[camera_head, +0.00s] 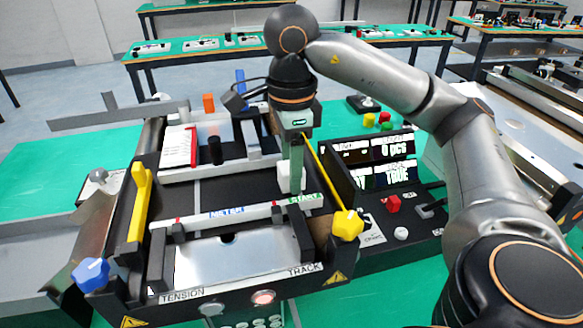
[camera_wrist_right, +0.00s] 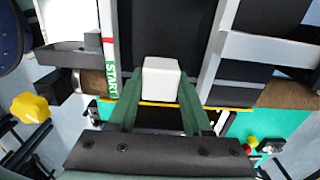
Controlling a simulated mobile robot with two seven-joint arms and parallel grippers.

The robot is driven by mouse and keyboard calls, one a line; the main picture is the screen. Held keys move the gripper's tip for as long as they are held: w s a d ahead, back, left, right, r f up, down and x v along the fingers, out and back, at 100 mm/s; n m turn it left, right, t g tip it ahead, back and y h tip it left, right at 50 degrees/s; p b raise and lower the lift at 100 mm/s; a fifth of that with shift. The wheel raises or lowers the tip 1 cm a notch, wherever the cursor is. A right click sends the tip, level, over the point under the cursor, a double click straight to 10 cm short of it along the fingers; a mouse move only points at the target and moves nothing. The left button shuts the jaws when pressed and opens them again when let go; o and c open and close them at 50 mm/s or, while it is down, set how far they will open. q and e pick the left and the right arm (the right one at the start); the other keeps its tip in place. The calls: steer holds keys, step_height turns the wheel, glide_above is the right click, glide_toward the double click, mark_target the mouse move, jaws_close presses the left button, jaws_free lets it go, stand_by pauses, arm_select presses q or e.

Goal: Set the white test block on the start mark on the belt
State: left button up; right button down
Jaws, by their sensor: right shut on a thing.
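My right gripper (camera_head: 292,165) points straight down with its green fingers shut on the white test block (camera_head: 290,180). In the right wrist view the block (camera_wrist_right: 162,76) sits between the two fingertips. The block is over the right end of the black belt (camera_head: 235,187), close behind the white ruler strip with the green START label (camera_head: 303,198). In the wrist view the START label (camera_wrist_right: 112,76) is to the left of the block. I cannot tell whether the block touches the belt. My left gripper is not in view.
A yellow knob (camera_head: 347,224) and a blue knob (camera_head: 91,273) stand at the conveyor's front corners. A yellow guard (camera_head: 140,200) is on its left. Display screens (camera_head: 372,162) and a red button (camera_head: 393,203) are to the right. A red-and-white booklet (camera_head: 180,147) lies behind the belt.

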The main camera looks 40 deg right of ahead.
steer(key=shift+c, duration=1.7)
jaws_free()
steer(key=shift+f, duration=0.15)
steer(key=shift+r+p, duration=2.35)
steer(key=shift+r, duration=1.6)
